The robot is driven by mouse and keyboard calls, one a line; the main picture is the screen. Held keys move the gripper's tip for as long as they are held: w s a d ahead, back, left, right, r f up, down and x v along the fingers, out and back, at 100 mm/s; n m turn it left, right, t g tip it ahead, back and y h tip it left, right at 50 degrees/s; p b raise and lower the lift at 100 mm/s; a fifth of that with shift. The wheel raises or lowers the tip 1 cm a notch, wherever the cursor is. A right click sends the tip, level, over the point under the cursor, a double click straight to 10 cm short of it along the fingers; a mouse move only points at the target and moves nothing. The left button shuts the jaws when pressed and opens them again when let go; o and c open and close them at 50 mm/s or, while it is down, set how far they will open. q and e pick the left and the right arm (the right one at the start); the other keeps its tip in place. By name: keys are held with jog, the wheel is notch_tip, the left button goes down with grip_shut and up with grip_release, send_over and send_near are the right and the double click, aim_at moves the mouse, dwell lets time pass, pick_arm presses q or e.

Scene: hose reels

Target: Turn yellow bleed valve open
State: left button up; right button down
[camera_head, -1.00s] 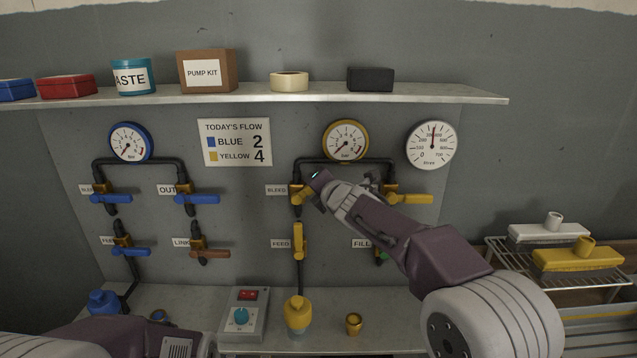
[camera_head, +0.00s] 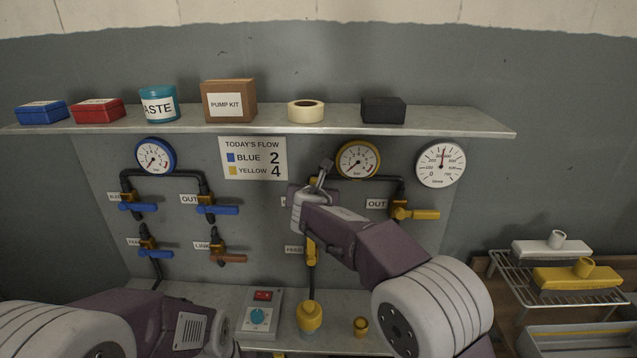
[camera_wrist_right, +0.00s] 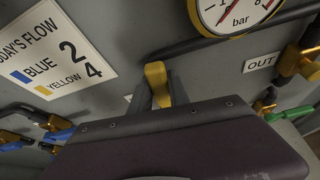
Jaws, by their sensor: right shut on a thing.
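The yellow bleed valve sits on the upper left of the yellow pipe loop and is mostly hidden behind my right gripper in the head view. In the right wrist view its yellow handle (camera_wrist_right: 156,82) stands between the two dark fingers. My right gripper (camera_head: 325,172) is shut on this handle, and it also shows in the right wrist view (camera_wrist_right: 158,92). The yellow pressure gauge (camera_head: 358,160) is above and to the right, with its needle at the lower left. My left arm shows at the bottom left, but its gripper does not.
The yellow OUT valve (camera_head: 414,214) is to the right and the yellow FEED valve (camera_head: 311,250) below. Blue valves (camera_head: 137,207) are on the left. A shelf (camera_head: 270,121) juts out above. A control box (camera_head: 259,314) and yellow fitting (camera_head: 309,317) stand on the bench.

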jog(key=shift+a+n+h+p, duration=0.4)
jog(key=shift+a+n+p, duration=0.1)
jog(key=shift+p, duration=0.2)
jog(key=shift+f, duration=0.15)
jog(key=c, duration=1.2)
grip_release()
jog(key=shift+c, duration=0.2)
jog(key=b+v, duration=0.1)
jog(key=v, duration=0.8)
